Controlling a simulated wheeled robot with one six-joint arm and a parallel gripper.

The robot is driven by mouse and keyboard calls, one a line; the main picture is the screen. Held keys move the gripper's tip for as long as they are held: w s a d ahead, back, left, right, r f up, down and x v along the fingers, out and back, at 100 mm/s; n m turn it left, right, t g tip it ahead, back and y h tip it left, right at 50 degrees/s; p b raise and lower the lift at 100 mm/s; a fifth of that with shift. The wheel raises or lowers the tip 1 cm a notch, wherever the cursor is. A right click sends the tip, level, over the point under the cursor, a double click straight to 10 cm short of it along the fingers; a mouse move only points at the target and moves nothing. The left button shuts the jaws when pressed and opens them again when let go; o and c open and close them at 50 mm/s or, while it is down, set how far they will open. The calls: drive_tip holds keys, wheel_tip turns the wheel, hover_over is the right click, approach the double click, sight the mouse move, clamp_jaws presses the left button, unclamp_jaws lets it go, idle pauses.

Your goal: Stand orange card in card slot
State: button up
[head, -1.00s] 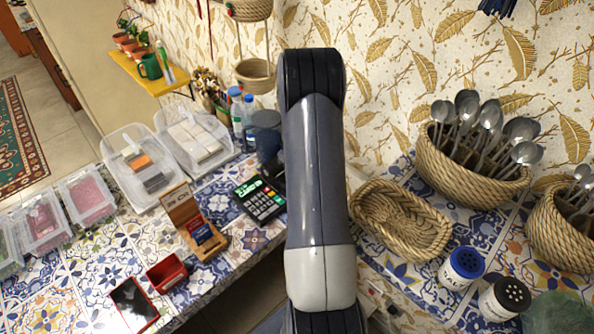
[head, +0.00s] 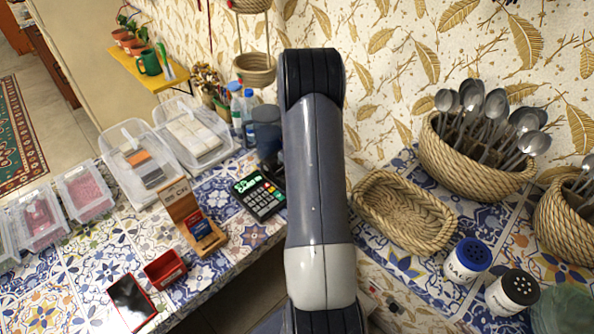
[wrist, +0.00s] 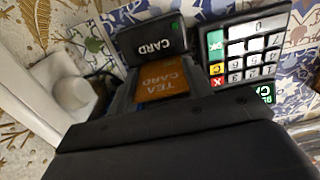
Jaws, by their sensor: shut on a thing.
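The orange card (wrist: 168,77), lettered "TEA CARD" and upside down in the wrist view, is between the dark fingers of my gripper (wrist: 162,96). My gripper is shut on it. Just beyond the card is a black holder marked "CARD" (wrist: 150,42), seemingly the card slot. The card's far edge is close to the holder's face; I cannot tell whether it is inside the slot or only in front of it. In the head view my arm hides the gripper and the card.
A keypad terminal (wrist: 252,50) is close to the right of the card; it also shows in the head view (head: 259,195). A white object (wrist: 70,95) is at the left. A wooden card stand (head: 185,208), red box (head: 165,268) and woven basket (head: 372,190) stand around my arm.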

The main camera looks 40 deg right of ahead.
drive_tip(key=shift+a+f, duration=0.1)
drive_tip(key=shift+f, duration=0.2)
drive_tip(key=o, duration=1.2)
drive_tip(key=shift+s, duration=0.1)
drive_tip(key=shift+f, duration=0.1)
drive_tip(key=shift+d+r+p, duration=0.25)
drive_tip(key=shift+r+p, duration=0.25)
drive_tip(key=shift+r, duration=0.6)
drive_tip(key=shift+a+r+p, duration=0.1)
drive_tip(key=shift+r+p, duration=1.2)
drive_tip(key=shift+r, duration=1.25)
drive_tip(key=shift+a+f+b, duration=0.1)
drive_tip(key=shift+f+b, duration=1.7)
drive_tip(key=shift+f, duration=1.6)
